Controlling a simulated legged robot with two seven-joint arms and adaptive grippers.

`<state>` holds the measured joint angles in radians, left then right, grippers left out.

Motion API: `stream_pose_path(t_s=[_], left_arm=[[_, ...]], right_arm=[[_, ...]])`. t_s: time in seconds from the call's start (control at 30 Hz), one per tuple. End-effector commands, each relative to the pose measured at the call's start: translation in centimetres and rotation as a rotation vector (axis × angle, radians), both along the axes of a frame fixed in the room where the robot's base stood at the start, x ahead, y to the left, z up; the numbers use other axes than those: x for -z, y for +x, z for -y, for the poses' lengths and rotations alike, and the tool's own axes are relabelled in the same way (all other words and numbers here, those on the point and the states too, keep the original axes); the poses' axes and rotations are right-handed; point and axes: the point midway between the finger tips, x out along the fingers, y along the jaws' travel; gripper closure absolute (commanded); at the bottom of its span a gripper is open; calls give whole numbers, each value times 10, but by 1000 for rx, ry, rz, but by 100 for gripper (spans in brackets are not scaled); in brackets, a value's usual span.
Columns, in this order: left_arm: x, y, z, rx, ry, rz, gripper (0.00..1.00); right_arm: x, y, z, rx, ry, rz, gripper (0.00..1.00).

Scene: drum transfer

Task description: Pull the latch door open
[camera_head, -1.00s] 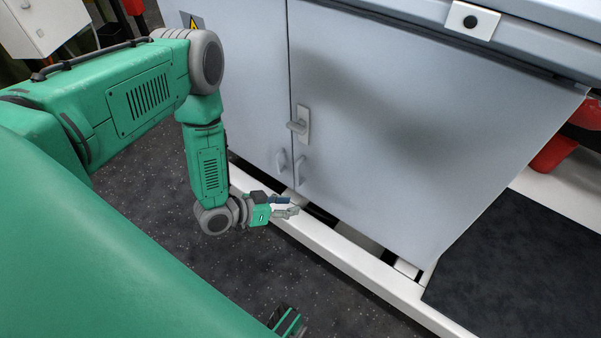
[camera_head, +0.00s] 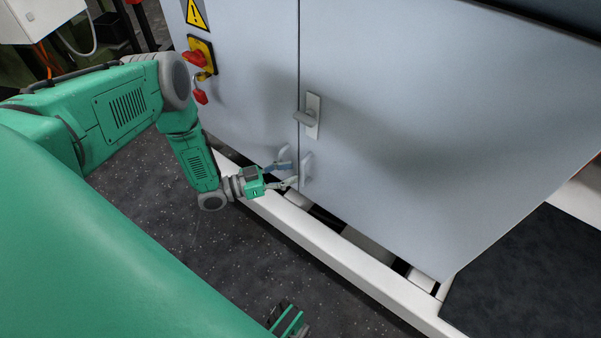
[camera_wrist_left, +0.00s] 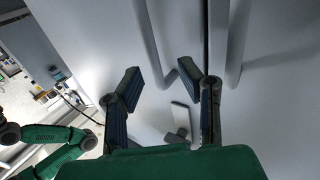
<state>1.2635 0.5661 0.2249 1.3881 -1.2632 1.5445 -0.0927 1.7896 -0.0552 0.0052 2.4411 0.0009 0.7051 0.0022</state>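The grey cabinet's right door (camera_head: 420,140) is closed against the left door (camera_head: 250,75). A latch with a lever (camera_head: 313,112) sits on the right door by the seam; it also shows in the left wrist view (camera_wrist_left: 180,120). Below it are two pull handles, the left one (camera_head: 285,153) and the right one (camera_head: 306,167). My left gripper (camera_head: 287,174) is open and empty at these handles. My right gripper (camera_head: 288,321) is only partly visible at the bottom edge.
A white base rail (camera_head: 330,245) runs along the floor under the doors. A red switch (camera_head: 195,57) and a hanging red padlock (camera_head: 200,96) are on the left door. A dark mat (camera_head: 540,275) lies at right. The dark floor in front is clear.

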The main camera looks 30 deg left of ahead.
Motion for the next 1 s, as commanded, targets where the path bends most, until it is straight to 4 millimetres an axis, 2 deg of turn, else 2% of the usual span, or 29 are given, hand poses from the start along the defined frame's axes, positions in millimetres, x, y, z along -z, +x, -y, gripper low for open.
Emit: stream_pose_path(t_s=[0.1,0.23,0.6,0.7,1.0], left_arm=[[0,15,14,3,2,2,67],[-1,24,21,2,3,1,67],[0,28,22,1,-1,-2,67],[0,28,22,1,0,-1,100],[-2,26,23,-5,1,0,100]], right_arm=[[7,0,0,0,0,0,60],[10,0,0,1,-1,0,60],[10,0,0,1,0,0,60],[10,0,0,1,0,0,60],[9,0,0,1,0,0,60]])
